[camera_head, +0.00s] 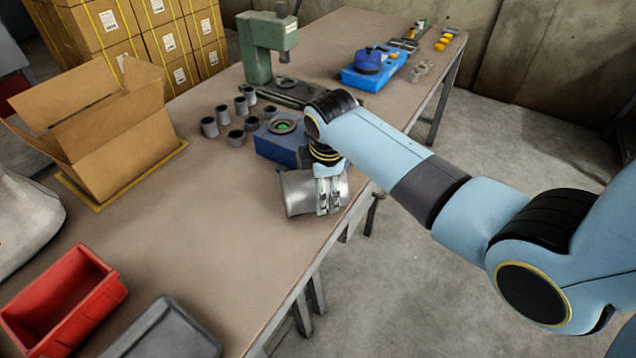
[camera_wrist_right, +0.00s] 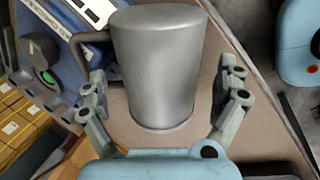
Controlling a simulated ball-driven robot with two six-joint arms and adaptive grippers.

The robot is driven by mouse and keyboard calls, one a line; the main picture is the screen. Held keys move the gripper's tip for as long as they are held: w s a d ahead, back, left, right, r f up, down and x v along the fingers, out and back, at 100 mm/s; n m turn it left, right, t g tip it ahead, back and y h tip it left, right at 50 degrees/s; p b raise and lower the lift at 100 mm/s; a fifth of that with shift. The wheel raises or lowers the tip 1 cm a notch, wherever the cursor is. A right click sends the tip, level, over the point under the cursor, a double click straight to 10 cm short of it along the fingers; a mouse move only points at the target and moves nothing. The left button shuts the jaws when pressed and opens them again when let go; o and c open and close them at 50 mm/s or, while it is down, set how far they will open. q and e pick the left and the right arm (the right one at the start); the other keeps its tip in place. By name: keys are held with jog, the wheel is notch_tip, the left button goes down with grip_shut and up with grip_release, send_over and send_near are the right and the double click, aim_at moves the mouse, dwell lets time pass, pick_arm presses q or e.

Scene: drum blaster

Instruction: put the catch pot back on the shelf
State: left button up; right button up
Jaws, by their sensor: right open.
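The catch pot, a plain silver metal pot (camera_head: 300,192), is at the near right edge of the table, beside a blue box-shaped machine (camera_head: 277,148). In the right wrist view the pot (camera_wrist_right: 158,65) fills the middle, with a bar like a handle at its left. My right gripper (camera_head: 328,196) is in front of the pot. In the right wrist view its open fingers (camera_wrist_right: 165,88) stand on either side of the pot, with gaps visible. I cannot make out a shelf. My left gripper is not in view.
Several grey cylinders (camera_head: 236,136) stand left of the blue machine. A green press (camera_head: 268,45) is behind. An open carton (camera_head: 110,135), a red bin (camera_head: 62,300) and a grey tray (camera_head: 165,335) are at the left. The table (camera_head: 215,225) is clear in the middle.

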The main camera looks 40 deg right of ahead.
jog(key=x, duration=0.2)
jog(key=shift+w+d+f, duration=0.1)
jog(key=shift+f, duration=0.15)
